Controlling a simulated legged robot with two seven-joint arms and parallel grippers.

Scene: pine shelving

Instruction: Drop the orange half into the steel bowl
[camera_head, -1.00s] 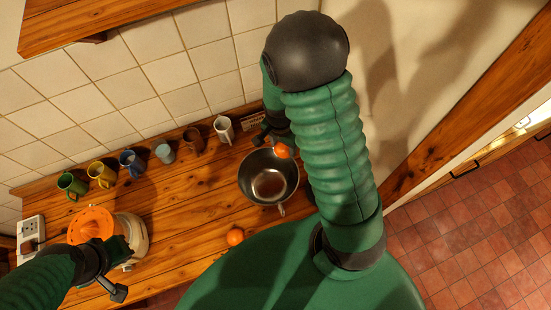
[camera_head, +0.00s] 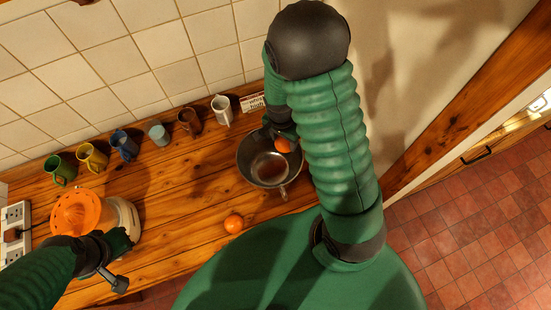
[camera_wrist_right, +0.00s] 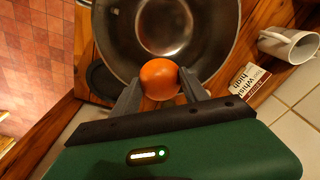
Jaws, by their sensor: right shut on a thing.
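The steel bowl (camera_head: 243,170) stands on the wooden counter; it also shows in the right wrist view (camera_wrist_right: 115,45). My right gripper (camera_wrist_right: 160,85) is shut on an orange half (camera_wrist_right: 160,76), whose rounded skin faces the wrist camera. In the head view the orange half (camera_head: 283,145) shows over the bowl's far right part, and my right arm hides some of the rim. In the wrist view it overlaps the bowl's near rim; its height above the bowl cannot be told. My left gripper (camera_head: 121,263) is beside the juicer; its jaw opening is unclear.
Another orange piece (camera_head: 233,223) lies on the counter near its front edge. An orange-topped juicer (camera_head: 128,218) stands at left. Several mugs line the wall, with a white mug (camera_head: 222,110) and a small printed sign (camera_head: 252,102) behind the bowl. Bare counter lies between juicer and bowl.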

